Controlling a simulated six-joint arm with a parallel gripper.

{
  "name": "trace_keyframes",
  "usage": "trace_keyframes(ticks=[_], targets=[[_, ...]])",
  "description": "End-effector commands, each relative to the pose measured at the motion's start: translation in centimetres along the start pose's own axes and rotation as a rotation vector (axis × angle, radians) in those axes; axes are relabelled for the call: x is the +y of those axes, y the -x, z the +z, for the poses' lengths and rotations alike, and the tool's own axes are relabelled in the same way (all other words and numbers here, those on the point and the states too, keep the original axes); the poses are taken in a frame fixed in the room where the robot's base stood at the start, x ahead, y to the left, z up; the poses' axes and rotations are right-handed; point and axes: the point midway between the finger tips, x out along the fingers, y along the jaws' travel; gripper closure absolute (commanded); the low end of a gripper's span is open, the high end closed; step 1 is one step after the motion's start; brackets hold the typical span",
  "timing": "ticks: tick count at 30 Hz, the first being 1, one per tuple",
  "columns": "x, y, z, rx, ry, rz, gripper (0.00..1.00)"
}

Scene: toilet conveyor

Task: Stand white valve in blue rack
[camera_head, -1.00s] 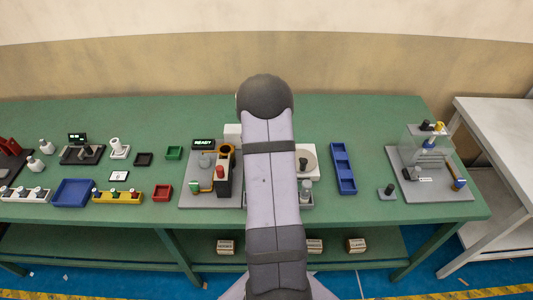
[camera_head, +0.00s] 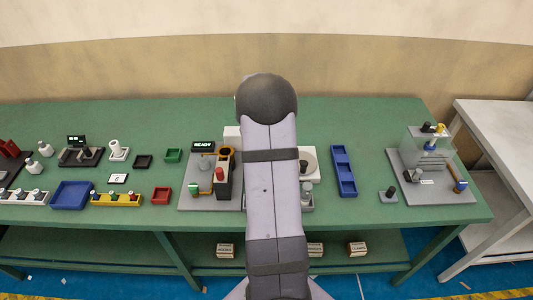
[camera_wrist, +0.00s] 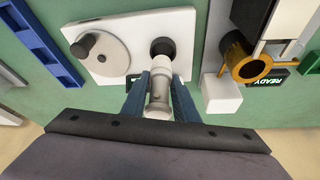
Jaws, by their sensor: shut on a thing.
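My gripper (camera_wrist: 160,90) shows in the wrist view with its two blue fingers shut on a white and grey valve (camera_wrist: 158,101). The valve is held close to the white plate with a round disc, near a dark round hole or cap; I cannot tell whether it touches the plate. In the head view my arm hides the gripper and the valve. The long blue rack (camera_head: 343,171), divided into compartments, lies on the green table right of my arm, and its compartments look empty. It also shows at the upper left of the wrist view (camera_wrist: 45,43).
The white plate (camera_wrist: 98,22) lies under the gripper. A white block (camera_wrist: 221,94) and an orange ring (camera_wrist: 247,67) on a machine stand right of it in the wrist view. A grey station (camera_head: 440,193) stands right of the rack. Green table shows between plate and rack.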

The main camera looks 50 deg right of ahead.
Motion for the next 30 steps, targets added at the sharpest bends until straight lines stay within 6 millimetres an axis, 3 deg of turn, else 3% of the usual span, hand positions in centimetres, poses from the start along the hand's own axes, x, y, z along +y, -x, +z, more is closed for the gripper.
trace_keyframes(ticks=[9, 15, 23, 26, 30], targets=[[-0.1, 4.5, -2.0, 0.005, -0.001, -0.002, 1.00], [0.0, 5.7, -2.4, 0.002, 0.001, -0.001, 1.00], [0.5, 5.7, -2.7, 0.001, -0.015, 0.005, 1.00], [1.8, 5.1, -3.3, 0.000, -0.053, 0.021, 1.00], [5.4, 4.0, -4.6, -0.002, -0.151, 0.060, 1.00]])
